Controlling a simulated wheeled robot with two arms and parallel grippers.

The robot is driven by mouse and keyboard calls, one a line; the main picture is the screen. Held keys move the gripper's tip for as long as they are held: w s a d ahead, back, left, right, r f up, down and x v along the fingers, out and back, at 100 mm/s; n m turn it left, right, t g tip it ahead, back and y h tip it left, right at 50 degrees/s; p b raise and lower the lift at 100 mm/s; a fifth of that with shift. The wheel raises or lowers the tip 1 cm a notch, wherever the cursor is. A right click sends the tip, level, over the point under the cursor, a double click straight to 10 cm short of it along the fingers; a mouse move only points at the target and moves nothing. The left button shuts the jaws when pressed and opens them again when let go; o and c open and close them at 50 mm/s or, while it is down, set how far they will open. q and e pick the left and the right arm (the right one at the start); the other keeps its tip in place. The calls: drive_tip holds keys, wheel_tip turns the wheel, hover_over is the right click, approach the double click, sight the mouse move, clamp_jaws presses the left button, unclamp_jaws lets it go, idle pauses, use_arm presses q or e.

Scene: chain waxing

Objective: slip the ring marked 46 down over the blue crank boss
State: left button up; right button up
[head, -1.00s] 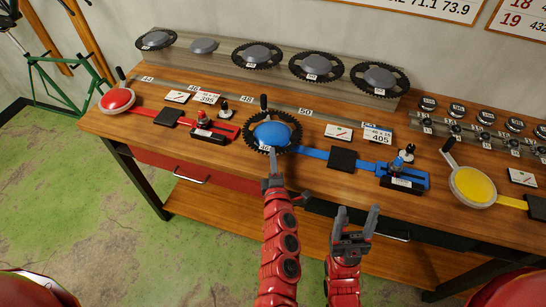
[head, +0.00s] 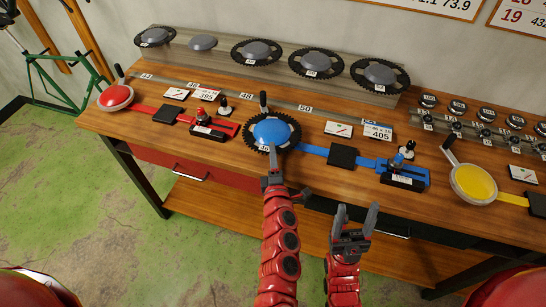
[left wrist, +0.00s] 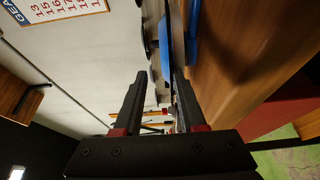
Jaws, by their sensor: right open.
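The dark toothed ring marked 46 (head: 293,143) lies around the blue crank boss (head: 271,131), whose blue dome shows through its middle. The left wrist view shows the ring edge-on as a dark strip (left wrist: 177,30), with blue on both sides. I cannot tell if it rests fully down. My left gripper (head: 272,179) is at the ring's front edge, by the number label. Its fingers (left wrist: 157,82) stand apart in the left wrist view, the right one close to the ring's edge. My right gripper (head: 355,218) is open and empty in front of the bench.
A blue strip with a black pad (head: 343,156) and a blue slider fixture (head: 403,175) runs right. A red boss (head: 115,97) stands left, a yellow one (head: 473,184) right. Several more rings sit on the rear rack (head: 215,62). A numbered rail runs behind the blue boss.

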use_arm(q)
drive_tip(key=shift+s+d, duration=0.1)
drive_tip(key=shift+s, duration=0.4)
drive_tip(key=s+d+b, duration=0.1)
drive_tip(key=s+b, duration=0.2)
drive_tip(key=s, duration=1.3)
drive_tip(key=shift+s, duration=0.2)
drive_tip(key=shift+w, duration=0.1)
